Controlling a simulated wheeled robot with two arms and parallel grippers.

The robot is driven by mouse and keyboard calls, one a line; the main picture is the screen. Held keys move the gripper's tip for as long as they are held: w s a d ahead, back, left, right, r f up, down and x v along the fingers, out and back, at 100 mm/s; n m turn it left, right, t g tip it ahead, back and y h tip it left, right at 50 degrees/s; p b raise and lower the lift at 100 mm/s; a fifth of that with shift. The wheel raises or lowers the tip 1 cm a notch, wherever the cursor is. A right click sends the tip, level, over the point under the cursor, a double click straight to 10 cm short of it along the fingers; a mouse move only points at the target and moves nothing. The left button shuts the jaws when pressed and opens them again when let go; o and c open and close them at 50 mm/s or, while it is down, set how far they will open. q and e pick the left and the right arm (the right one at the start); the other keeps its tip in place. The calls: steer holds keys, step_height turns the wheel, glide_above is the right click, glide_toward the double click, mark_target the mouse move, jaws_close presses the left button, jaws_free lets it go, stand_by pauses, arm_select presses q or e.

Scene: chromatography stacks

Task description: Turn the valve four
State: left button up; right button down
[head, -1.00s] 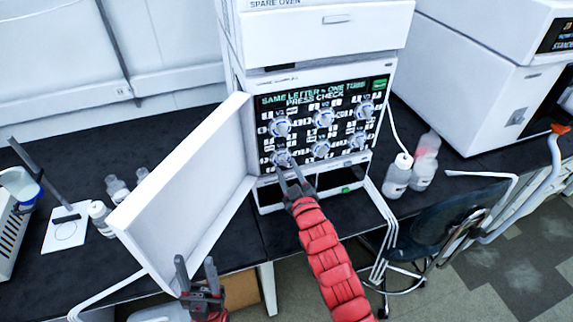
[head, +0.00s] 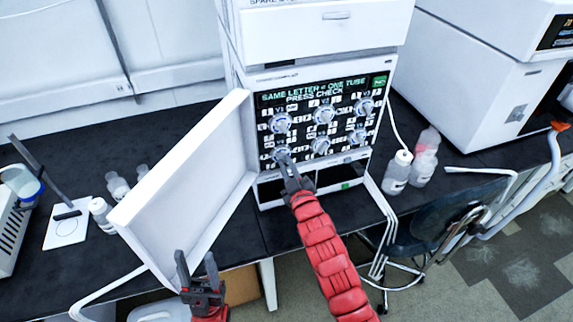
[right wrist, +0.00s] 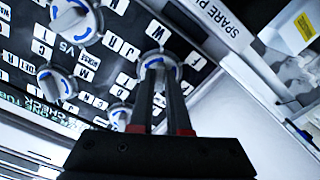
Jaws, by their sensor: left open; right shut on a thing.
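The white instrument has a dark panel (head: 300,134) with two rows of round valve knobs, and its screen reads "SAME LETTER = ONE TUBE, PRESS CHECK". Valve four is the lower-left knob (head: 281,153); it also shows in the right wrist view (right wrist: 159,58). My right gripper (head: 284,161) is shut on this knob, with its fingers on either side of the grip, which they partly hide. In the right wrist view its two fingers (right wrist: 158,78) reach the knob. My left gripper (head: 196,266) is open and empty, low in front of the open white door.
The open white door (head: 185,185) stands out left of the panel. Bottles (head: 397,172) stand on the dark bench to the right, and small bottles (head: 101,212) to the left. A chair (head: 435,225) stands at the lower right.

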steer(key=shift+f+m+b, duration=0.2)
steer(key=shift+m+b, duration=0.5)
steer(key=shift+b, duration=0.3)
steer(key=m+b, duration=0.4)
steer(key=shift+f, duration=0.1)
steer(key=m+b, duration=0.2)
steer(key=m, duration=0.1)
steer(key=shift+a, duration=0.1)
steer(key=shift+a+r+m+b, duration=0.15)
steer(key=shift+m+b, duration=0.2)
steer(key=shift+m, duration=0.55)
steer(key=shift+d+r+m+b, duration=0.1)
steer(key=shift+m+b, duration=0.2)
steer(key=shift+m, duration=0.6)
steer(key=c, duration=0.9)
jaws_free()
